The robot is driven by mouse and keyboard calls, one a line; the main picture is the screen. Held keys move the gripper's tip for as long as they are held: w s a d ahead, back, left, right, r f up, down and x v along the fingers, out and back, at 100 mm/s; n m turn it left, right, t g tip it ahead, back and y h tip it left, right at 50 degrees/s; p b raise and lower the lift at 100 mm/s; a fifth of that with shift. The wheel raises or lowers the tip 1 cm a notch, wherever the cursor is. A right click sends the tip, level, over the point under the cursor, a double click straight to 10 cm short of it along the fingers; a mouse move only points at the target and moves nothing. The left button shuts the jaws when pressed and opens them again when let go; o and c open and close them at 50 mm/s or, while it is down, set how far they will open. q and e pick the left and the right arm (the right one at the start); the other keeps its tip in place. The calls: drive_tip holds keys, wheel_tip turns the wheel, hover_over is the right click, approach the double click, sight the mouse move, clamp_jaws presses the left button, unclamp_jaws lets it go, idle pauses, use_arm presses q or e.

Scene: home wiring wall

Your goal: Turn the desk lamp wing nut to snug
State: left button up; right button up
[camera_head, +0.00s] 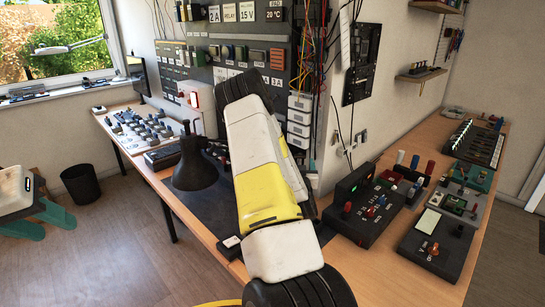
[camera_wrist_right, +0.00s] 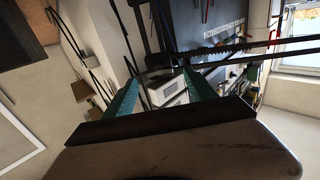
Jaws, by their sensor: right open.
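A black bell-shaped piece with a thin neck (camera_head: 196,168), which looks like part of the desk lamp, stands at the bench's front left edge in the head view. In the right wrist view, dark parallel rods with a coil spring (camera_wrist_right: 215,58), perhaps the lamp's arm, cross beyond my fingertips. I cannot make out the wing nut. My right gripper (camera_wrist_right: 160,78) is open, its teal fingers apart with nothing held between them; my white-and-yellow arm hides it in the head view. My left gripper (camera_head: 60,231) is open and empty at the far left, over the floor, away from the bench.
A dark panel (camera_head: 270,58) with modules and wires stands behind the bench. A control box (camera_head: 367,208) and several other devices crowd the right bench (camera_head: 462,187). A white lamp head (camera_head: 52,50) is before the window. A black bin (camera_head: 81,185) stands on clear floor.

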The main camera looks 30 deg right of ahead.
sight(300, 157)
drive_tip(key=shift+x, duration=1.75)
drive_tip(key=shift+c, duration=0.3)
drive_tip(key=shift+s, duration=0.1)
drive_tip(key=c, duration=1.3)
